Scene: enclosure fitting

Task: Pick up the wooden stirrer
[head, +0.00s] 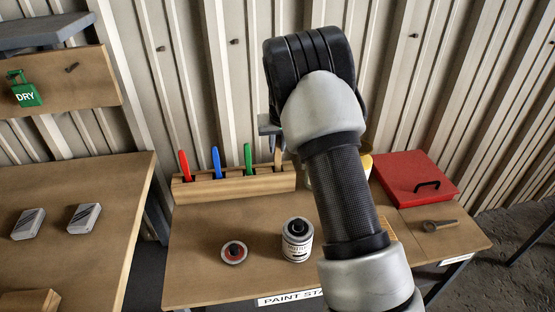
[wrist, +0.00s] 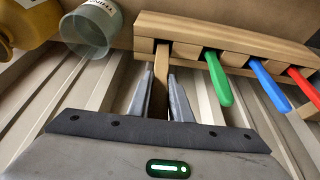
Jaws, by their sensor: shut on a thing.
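The wooden stirrer (wrist: 161,78) is a flat, light-brown stick in an end slot of the wooden rack (wrist: 225,28), beside the green-handled tool (wrist: 218,78). My gripper (wrist: 163,90) is shut on the stirrer, with one grey finger on each side of it. In the head view my arm hides most of the gripper, and only a grey part of it (head: 268,125) shows above the rack (head: 235,184). A short piece of the stirrer (head: 278,157) shows just below it. The stirrer's lower end is hidden in the rack.
Green (head: 248,155), blue (head: 216,162) and red (head: 184,165) handles stand in the rack. A red case (head: 414,178) lies at right. A clear cup (wrist: 92,27) is near the rack.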

